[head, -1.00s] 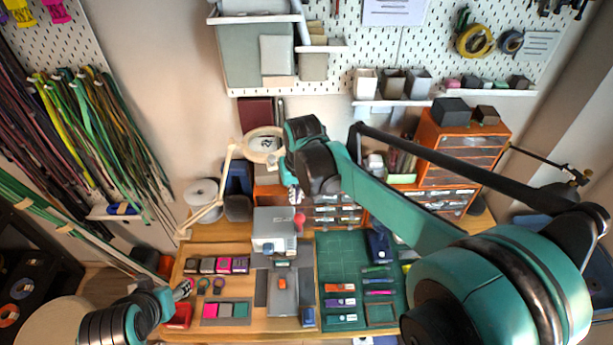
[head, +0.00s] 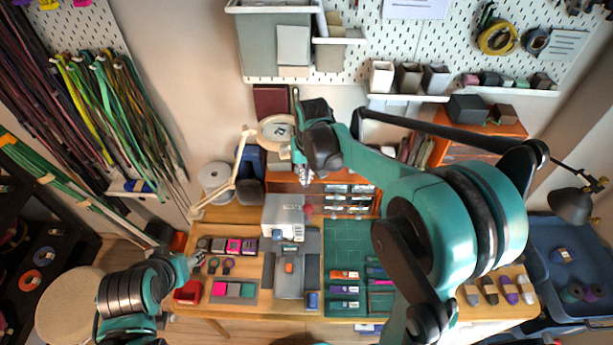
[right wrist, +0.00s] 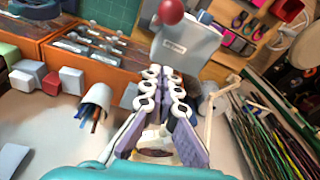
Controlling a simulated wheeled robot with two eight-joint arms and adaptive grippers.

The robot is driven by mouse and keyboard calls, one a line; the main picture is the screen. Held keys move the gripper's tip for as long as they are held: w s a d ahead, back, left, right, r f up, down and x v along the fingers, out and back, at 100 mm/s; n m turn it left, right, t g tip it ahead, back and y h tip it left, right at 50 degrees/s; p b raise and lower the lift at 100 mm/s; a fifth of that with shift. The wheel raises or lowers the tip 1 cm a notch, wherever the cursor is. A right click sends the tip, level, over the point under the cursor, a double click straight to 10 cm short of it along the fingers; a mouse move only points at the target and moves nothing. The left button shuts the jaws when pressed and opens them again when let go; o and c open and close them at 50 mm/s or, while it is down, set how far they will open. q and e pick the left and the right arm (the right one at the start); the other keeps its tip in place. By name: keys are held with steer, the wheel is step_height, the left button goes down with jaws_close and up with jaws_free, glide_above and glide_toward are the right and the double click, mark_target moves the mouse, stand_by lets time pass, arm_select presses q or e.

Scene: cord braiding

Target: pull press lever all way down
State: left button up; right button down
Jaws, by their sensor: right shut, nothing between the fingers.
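The press (head: 284,214) is a pale grey box machine standing on the table behind a grey plate. In the right wrist view the press (right wrist: 184,48) is just beyond my fingertips, with the lever's round red knob (right wrist: 171,11) at its upper edge. My right gripper (head: 300,179) is above and behind the press, also in the right wrist view (right wrist: 165,72). Its fingers are shut, empty and apart from the knob. My left gripper (head: 196,259) is low at the table's left edge; its jaws are too small to read.
An orange drawer unit (head: 350,201) stands behind the green cutting mat (head: 344,238). A white magnifier lamp (head: 242,160) stands left of my right gripper. Colored blocks (head: 233,246) and a red bin (head: 188,292) lie on the table's left side.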

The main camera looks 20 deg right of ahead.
steer(key=s+f, duration=0.2)
steer(key=f, duration=0.1)
steer(key=s+f, duration=0.1)
steer(key=f, duration=0.1)
steer(key=shift+a+f, duration=0.25)
steer(key=shift+w+f, duration=0.1)
